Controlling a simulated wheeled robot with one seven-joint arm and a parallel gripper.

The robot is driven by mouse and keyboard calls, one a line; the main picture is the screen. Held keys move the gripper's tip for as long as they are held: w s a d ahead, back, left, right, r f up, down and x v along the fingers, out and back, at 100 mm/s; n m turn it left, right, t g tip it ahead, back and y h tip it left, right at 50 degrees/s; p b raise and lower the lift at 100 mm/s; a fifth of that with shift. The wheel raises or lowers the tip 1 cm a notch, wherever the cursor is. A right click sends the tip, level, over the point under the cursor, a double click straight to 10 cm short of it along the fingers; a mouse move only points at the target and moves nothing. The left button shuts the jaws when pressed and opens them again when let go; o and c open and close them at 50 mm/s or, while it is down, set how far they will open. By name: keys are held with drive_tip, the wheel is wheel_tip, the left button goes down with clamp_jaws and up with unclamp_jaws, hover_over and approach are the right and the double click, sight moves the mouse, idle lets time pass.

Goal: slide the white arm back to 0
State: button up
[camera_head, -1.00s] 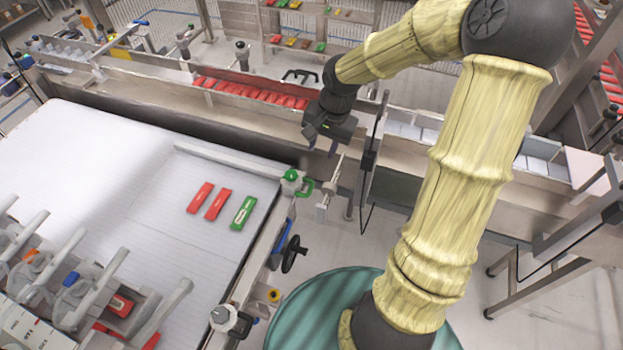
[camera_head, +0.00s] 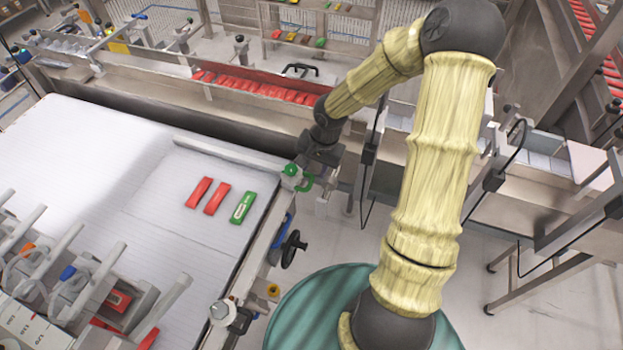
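A long pale bar (camera_head: 228,152) lies across the white conveyor belt (camera_head: 80,150); I take it for the white arm, but cannot be sure. Its right end reaches toward a green knob and lever (camera_head: 291,170) on the conveyor's side rail (camera_head: 258,245). My gripper (camera_head: 316,165) is just right of and behind the green knob, pointing down. It is small and dark, and its fingers are hard to make out. I cannot tell whether it touches the knob or the rail fittings. No 0 mark is readable.
Two red packs (camera_head: 208,196) and a green pack (camera_head: 243,207) lie on the belt. Several pale picker arms (camera_head: 90,290) stand at lower left. A black handwheel (camera_head: 292,249) juts from the rail. A steel channel with red packs (camera_head: 255,85) runs behind.

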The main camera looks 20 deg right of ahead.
sight(310, 183)
drive_tip(key=f, duration=0.6)
drive_tip(key=shift+w+a, duration=0.3)
drive_tip(key=shift+a, duration=0.1)
drive_tip(key=shift+r, duration=0.1)
clamp_jaws()
